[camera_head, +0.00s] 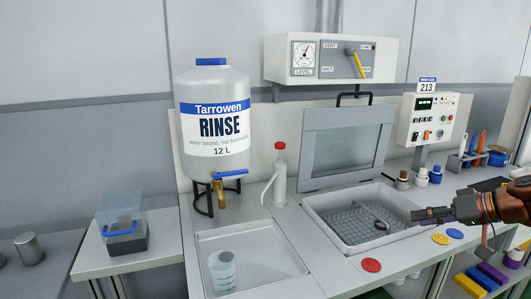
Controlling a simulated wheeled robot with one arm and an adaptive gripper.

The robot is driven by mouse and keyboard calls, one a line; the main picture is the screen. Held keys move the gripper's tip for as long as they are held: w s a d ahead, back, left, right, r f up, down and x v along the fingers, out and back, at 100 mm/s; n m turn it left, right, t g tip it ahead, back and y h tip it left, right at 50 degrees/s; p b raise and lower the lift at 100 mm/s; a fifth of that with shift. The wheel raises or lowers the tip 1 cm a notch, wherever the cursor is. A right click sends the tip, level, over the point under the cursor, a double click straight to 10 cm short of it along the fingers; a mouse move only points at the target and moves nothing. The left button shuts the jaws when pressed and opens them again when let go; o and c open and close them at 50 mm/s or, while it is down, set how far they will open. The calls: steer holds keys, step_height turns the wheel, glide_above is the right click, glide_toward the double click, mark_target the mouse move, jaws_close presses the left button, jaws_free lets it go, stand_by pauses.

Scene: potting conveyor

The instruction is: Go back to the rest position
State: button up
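My gripper (430,214) reaches in from the right edge, pointing left. It hangs over the right side of the bench, near the right rim of the sink basin (333,236). No object shows in it. Its fingers are small and seen from the side, so I cannot tell whether they are open or shut.
A rinse jug (214,95) with a blue tap stands over a tray (262,252) holding a clear beaker (222,272). A red-capped bottle (279,174) stands beside the basin. Red (371,265), yellow (441,238) and blue (455,233) discs lie near my gripper. A control box (426,119) stands behind.

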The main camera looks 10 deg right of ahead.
steer(key=s+a+n+g, duration=0.2)
steer(key=a+g, duration=0.2)
steer(key=a, duration=1.2)
steer(key=s+a+f+g+h, duration=0.1)
steer(key=s+a+f+g, duration=0.25)
steer(key=s+a, duration=0.6)
steer(key=s+a+f+m+g+h, duration=0.1)
steer(key=s+f+g+h, duration=0.15)
steer(key=s+f, duration=0.55)
steer(key=s+f+m+g+h, duration=0.15)
steer(key=s+f+h, duration=0.25)
steer(key=s, duration=0.8)
steer(key=s+p+v, duration=0.1)
steer(key=p+v, duration=0.6)
steer(key=s+r+p+v, duration=0.1)
steer(key=s+p+v, duration=0.1)
steer(key=p+v, duration=0.5)
steer(key=shift+w+r+t, duration=0.3)
steer(key=shift+r+t, duration=0.15)
steer(key=shift+d+n, duration=0.1)
steer(key=shift+n, duration=0.15)
